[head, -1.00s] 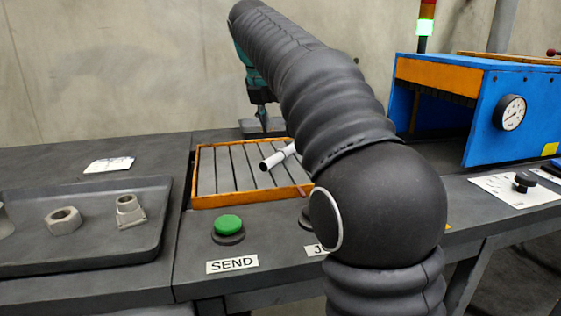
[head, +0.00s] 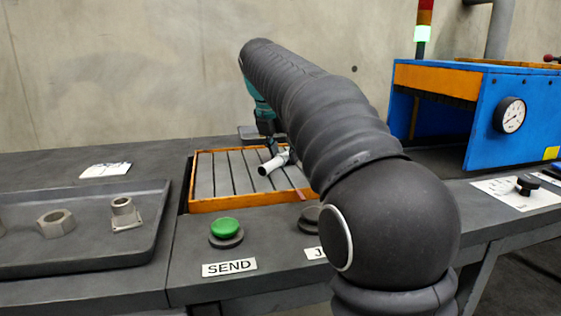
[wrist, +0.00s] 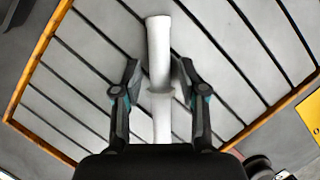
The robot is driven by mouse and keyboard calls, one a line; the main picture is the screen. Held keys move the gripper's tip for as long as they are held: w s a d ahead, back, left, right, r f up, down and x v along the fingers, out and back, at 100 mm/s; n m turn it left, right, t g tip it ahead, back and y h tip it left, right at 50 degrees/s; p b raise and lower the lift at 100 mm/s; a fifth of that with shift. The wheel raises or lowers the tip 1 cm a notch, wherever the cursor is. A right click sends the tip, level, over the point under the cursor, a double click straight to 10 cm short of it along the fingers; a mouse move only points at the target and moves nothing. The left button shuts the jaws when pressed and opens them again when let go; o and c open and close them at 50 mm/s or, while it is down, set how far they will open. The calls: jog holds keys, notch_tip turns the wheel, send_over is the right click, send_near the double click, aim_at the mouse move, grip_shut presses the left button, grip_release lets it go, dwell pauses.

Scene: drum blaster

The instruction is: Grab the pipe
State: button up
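The pipe (head: 269,165) is a pale grey-white tube lying on the slatted grey bed of an orange-framed tray (head: 236,204). In the wrist view the pipe (wrist: 158,38) runs lengthwise between the two fingers, with a collar partway along it. My gripper (wrist: 159,68) is open, one finger on each side of the pipe, with a small gap showing beside each fingertip. In the head view my gripper (head: 279,150) is low at the far end of the pipe, partly hidden by my arm. The pipe's near end in the wrist view is hidden by the gripper body.
A dark tray (head: 85,246) with metal fittings is at left. A green SEND button (head: 225,227) and a dark button (head: 309,218) stand in front of the orange frame. A blue machine (head: 485,115) with a gauge is at right.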

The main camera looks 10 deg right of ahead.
grip_shut()
jog(key=shift+r, duration=0.1)
